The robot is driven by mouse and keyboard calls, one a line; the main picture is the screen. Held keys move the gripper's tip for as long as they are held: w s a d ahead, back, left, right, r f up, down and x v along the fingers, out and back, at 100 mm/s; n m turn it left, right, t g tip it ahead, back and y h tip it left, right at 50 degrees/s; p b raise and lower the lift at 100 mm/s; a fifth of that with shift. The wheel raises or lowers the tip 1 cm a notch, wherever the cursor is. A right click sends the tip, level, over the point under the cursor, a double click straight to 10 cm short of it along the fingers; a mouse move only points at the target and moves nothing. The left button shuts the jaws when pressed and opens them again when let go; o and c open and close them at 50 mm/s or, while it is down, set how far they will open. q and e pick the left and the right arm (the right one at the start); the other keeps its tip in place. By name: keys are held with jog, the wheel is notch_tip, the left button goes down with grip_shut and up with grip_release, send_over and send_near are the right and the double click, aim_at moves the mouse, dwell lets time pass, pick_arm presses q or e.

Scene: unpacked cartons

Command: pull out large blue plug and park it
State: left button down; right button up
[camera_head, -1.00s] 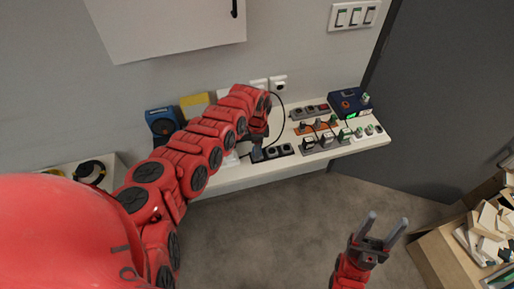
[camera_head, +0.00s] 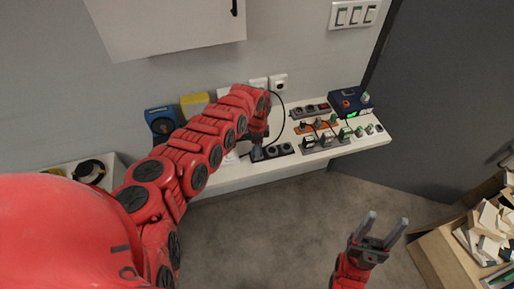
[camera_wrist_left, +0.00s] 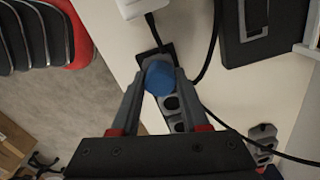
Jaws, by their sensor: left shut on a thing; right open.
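The large blue plug (camera_wrist_left: 159,77) shows as a round blue top between the fingertips of my left gripper (camera_wrist_left: 158,82) in the left wrist view. The fingers are shut on it. My right gripper (camera_head: 380,231) is open and empty, out over the floor in front of the shelf.
More strips with several plugs (camera_head: 327,138) and a blue box (camera_head: 350,102) stand on the right of the shelf (camera_head: 222,181). A black cable (camera_head: 282,112) runs from a wall socket (camera_head: 278,82). A carton of loose pieces (camera_head: 440,250) is at lower right.

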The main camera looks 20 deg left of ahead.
pick_arm(q)
jog(key=shift+c, duration=1.6)
grip_release()
